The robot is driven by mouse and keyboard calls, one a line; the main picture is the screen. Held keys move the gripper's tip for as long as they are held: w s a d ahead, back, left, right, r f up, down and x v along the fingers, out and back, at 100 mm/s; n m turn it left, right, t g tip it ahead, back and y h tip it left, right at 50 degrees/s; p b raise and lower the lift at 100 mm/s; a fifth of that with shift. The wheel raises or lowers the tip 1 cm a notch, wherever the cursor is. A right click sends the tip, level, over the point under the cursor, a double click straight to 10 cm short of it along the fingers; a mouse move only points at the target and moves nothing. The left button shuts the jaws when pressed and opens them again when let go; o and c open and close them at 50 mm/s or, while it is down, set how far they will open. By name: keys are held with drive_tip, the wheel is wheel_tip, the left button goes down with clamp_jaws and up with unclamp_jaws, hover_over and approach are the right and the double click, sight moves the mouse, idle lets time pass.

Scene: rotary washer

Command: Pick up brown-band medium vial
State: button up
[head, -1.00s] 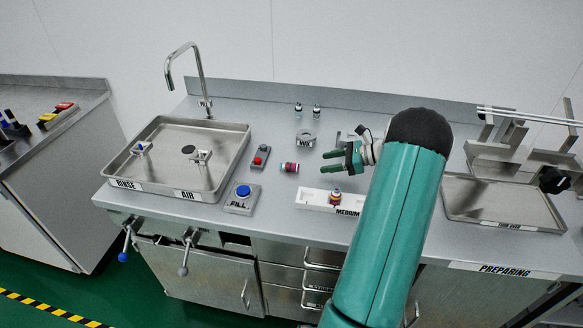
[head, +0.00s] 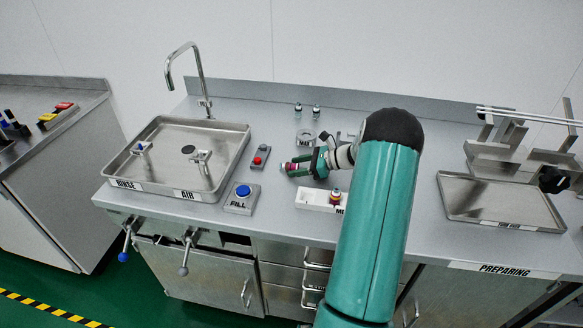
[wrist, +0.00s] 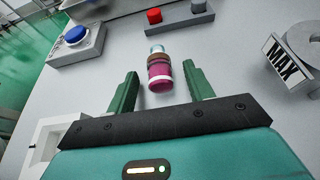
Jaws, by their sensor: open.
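A vial with a magenta body, a brown band and a pale clear end (wrist: 159,72) lies on its side on the grey counter. In the head view the vial (head: 289,168) is partly hidden by my gripper. My gripper (wrist: 160,80) is open, its two green fingers on either side of the vial's near end. Gaps show between the vial and both fingers. In the head view my gripper (head: 302,166) reaches leftward, low over the counter.
A white holder (head: 312,200) with another banded vial (head: 335,197) stands in front of my gripper. A red-button box (head: 260,157) and a blue-button FILL box (head: 242,197) are to the left. A MAX-labelled round piece (head: 305,138) is behind. Two small vials (head: 307,110) stand at the back.

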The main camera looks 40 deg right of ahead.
drive_tip(key=c, duration=1.1)
drive_tip(key=shift+r, duration=0.45)
wheel_tip(320, 180, up, 2)
drive_tip(key=shift+r, duration=0.1)
drive_tip(key=s+a+r, duration=0.2)
drive_tip(key=a+r, duration=0.1)
drive_tip(key=s+a+r, duration=0.3)
drive_tip(key=a, duration=0.1)
drive_tip(key=s+a+r, duration=0.3)
drive_tip(key=a+r, duration=0.1)
drive_tip(key=shift+a, duration=0.2)
